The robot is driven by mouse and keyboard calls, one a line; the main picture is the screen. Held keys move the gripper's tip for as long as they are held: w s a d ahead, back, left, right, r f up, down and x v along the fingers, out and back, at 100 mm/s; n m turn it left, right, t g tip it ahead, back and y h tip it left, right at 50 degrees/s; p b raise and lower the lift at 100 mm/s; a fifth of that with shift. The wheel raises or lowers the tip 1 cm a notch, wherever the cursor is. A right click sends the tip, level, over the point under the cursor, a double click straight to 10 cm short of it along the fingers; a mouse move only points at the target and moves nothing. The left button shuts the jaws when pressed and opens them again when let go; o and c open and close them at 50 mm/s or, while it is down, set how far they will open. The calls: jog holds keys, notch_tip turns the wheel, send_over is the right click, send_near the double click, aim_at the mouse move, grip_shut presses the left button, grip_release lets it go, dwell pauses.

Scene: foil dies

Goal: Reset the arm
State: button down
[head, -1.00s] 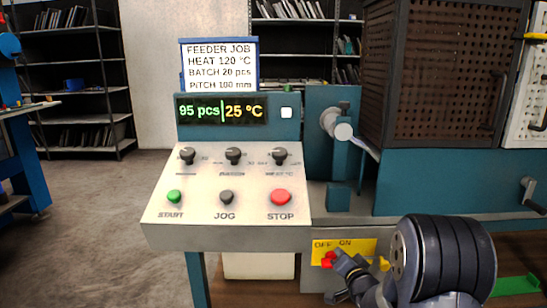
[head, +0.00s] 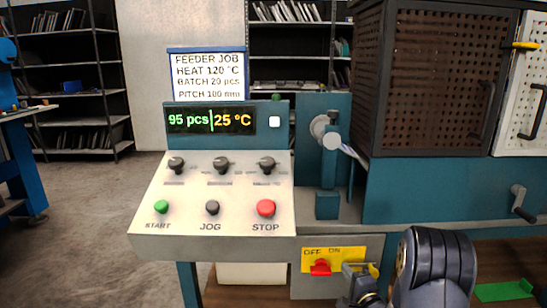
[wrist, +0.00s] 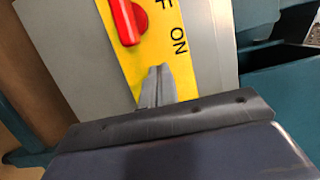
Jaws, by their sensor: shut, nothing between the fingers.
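My gripper (head: 357,268) is in front of the yellow OFF/ON plate (head: 345,254), toward its right end in the head view. In the wrist view its closed fingertips (wrist: 158,70) show against the yellow plate (wrist: 160,52), with nothing between them. The red switch handle (head: 320,267) is at the lower middle of the plate, left of the fingers. In the wrist view the red handle (wrist: 128,20) lies above the fingertips, apart from them. I cannot tell for sure whether it points to OFF or ON.
The control panel (head: 190,243) with its knobs and buttons juts out left of the switch. The display (head: 210,119) reads 95 pcs and 25 °C. A dark mesh cabinet (head: 440,80) and a crank (head: 522,205) are at the right. Open floor (head: 80,240) lies to the left.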

jog(key=v, duration=0.6)
jog(key=shift+p, duration=0.45)
jog(key=shift+s, duration=0.1)
